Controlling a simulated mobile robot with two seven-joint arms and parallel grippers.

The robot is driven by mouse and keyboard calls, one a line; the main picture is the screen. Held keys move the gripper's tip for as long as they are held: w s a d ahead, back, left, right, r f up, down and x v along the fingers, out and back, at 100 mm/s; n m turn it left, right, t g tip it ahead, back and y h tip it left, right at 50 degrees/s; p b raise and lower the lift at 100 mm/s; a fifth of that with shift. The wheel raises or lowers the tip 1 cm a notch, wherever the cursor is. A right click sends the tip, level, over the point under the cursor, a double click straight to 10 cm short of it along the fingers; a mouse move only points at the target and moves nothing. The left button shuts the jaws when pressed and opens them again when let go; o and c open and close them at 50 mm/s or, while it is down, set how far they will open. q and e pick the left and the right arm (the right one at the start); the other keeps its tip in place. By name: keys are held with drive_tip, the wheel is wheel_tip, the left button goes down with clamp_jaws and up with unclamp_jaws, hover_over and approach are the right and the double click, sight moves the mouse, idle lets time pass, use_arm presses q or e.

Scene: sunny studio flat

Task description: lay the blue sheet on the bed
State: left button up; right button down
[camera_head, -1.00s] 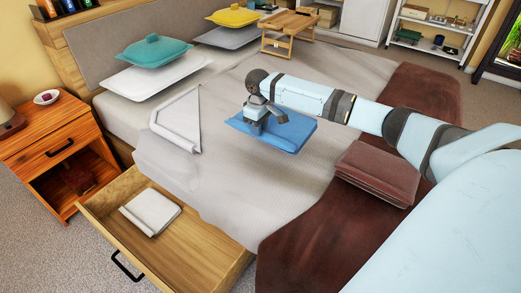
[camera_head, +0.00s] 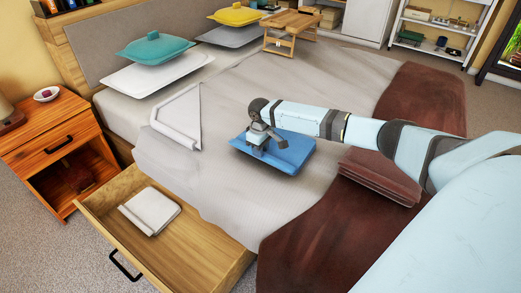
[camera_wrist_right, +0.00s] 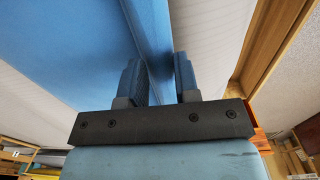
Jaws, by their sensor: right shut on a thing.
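The folded blue sheet (camera_head: 290,153) is at the middle of the bed (camera_head: 225,190), low over or touching the pale cover; I cannot tell which. My right gripper (camera_head: 262,145) is at the sheet's left part. In the right wrist view, the right gripper (camera_wrist_right: 160,80) has its two fingers on either side of an edge of the blue sheet (camera_wrist_right: 85,45) and is shut on it. The underside of the sheet is hidden in the head view. My left gripper is not in view.
A folded brown blanket (camera_head: 380,177) lies right of the sheet. A folded white cloth (camera_head: 180,118) lies to its left. An open drawer (camera_head: 190,250) holds another white cloth (camera_head: 150,210). A wooden bed tray (camera_head: 290,25) stands at the back. A nightstand (camera_head: 50,145) is at left.

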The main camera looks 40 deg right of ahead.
drive_tip(key=c, duration=1)
unclamp_jaws()
drive_tip(key=shift+o, duration=0.8)
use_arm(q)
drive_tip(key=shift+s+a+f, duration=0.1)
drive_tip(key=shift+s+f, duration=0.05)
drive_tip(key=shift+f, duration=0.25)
use_arm(e)
drive_tip(key=shift+r, duration=0.1)
